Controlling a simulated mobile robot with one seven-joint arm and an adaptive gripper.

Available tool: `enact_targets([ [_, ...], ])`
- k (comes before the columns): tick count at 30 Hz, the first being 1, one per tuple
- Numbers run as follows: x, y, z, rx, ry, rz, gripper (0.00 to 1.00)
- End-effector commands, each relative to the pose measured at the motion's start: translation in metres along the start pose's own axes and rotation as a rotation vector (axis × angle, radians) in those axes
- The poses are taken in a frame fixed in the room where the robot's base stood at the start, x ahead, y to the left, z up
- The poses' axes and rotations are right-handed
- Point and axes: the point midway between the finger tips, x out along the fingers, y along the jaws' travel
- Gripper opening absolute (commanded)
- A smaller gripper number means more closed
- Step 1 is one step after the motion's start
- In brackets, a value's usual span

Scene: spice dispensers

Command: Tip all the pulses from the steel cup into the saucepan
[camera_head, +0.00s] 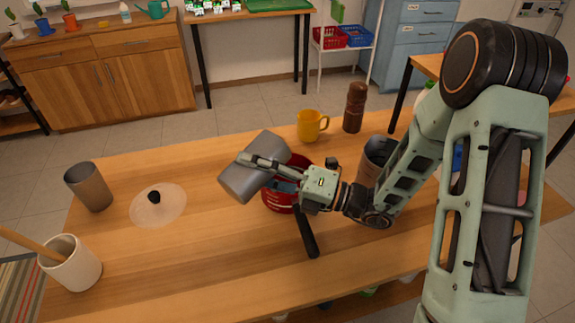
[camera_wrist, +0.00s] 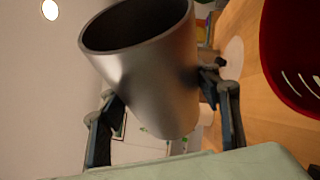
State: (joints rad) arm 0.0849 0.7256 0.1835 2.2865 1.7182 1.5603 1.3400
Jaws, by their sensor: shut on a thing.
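A steel cup (camera_head: 238,181) is held in my gripper (camera_head: 262,163), well tilted, above and at the left edge of the red saucepan (camera_head: 271,203). In the wrist view the cup (camera_wrist: 155,75) sits between my two fingers, its dark mouth at the upper left; I see no pulses in it. The saucepan stands on the table with its black handle (camera_head: 306,233) toward the front. Its inside is mostly hidden by the cup and gripper. Its red wall also shows at the right of the wrist view (camera_wrist: 285,75), apart from the cup.
A second metal cup (camera_head: 90,187), a clear lid with a black knob (camera_head: 154,197) and a white crock with a wooden handle (camera_head: 73,266) stand at left. A yellow mug (camera_head: 310,127), brown mill (camera_head: 354,108) and grey container (camera_head: 375,153) stand behind. The table's front middle is clear.

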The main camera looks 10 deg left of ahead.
Motion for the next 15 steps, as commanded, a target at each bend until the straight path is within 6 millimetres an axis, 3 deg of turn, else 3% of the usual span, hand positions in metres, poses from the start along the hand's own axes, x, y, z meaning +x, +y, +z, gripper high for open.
enact_targets([
  [15, -0.0039, -0.002, 0.0078, 0.063, -0.019, 0.028, 0.26],
])
